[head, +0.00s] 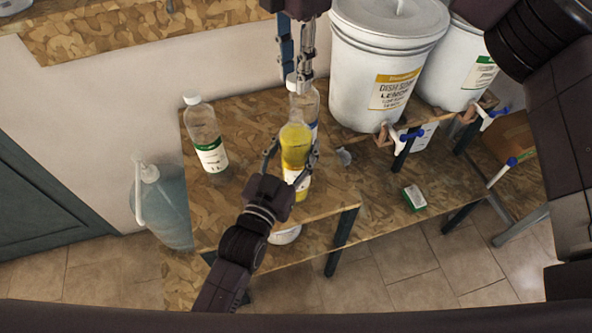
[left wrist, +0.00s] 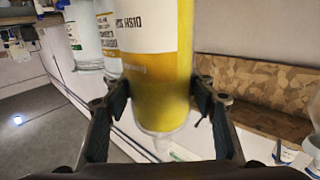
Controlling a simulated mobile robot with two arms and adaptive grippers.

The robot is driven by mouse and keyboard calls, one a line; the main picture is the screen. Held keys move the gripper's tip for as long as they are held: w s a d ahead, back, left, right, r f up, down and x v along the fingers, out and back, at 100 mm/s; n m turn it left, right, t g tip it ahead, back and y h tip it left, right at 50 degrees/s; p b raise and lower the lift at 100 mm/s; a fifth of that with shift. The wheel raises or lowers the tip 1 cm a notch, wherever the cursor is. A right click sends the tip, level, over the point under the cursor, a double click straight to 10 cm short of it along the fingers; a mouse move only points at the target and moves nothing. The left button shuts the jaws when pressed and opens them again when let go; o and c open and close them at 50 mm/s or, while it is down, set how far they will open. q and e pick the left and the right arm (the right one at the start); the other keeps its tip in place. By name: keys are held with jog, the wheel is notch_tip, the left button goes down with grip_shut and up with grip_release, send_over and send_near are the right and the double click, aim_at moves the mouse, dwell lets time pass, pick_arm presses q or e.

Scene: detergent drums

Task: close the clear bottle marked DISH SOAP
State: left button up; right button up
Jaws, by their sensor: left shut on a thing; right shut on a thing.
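The clear bottle marked DISH SOAP (head: 296,150), filled with yellow liquid, stands upright. My left gripper (head: 290,157) is shut around its yellow upper part, above the white label. In the left wrist view the bottle (left wrist: 158,62) appears upside down between the fingers of my left gripper (left wrist: 160,95), its clear shoulder towards the lower edge. No cap shows on it there, but its mouth is hidden. My right gripper (head: 304,88) points down from the top, just above and behind the bottle, shut on what looks like a small cap, hardly visible.
A clear bottle with white cap and green-banded label (head: 206,140) stands left on the chipboard table (head: 240,205). Another clear bottle (head: 311,105) is partly hidden behind the yellow one. White drums (head: 352,75) with taps stand right. A small green-and-white box (head: 413,197) lies on the lower board.

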jog(key=shift+f, duration=2.45)
jog(key=shift+f, duration=0.15)
jog(key=shift+f, duration=0.75)
jog(key=shift+f, duration=0.55)
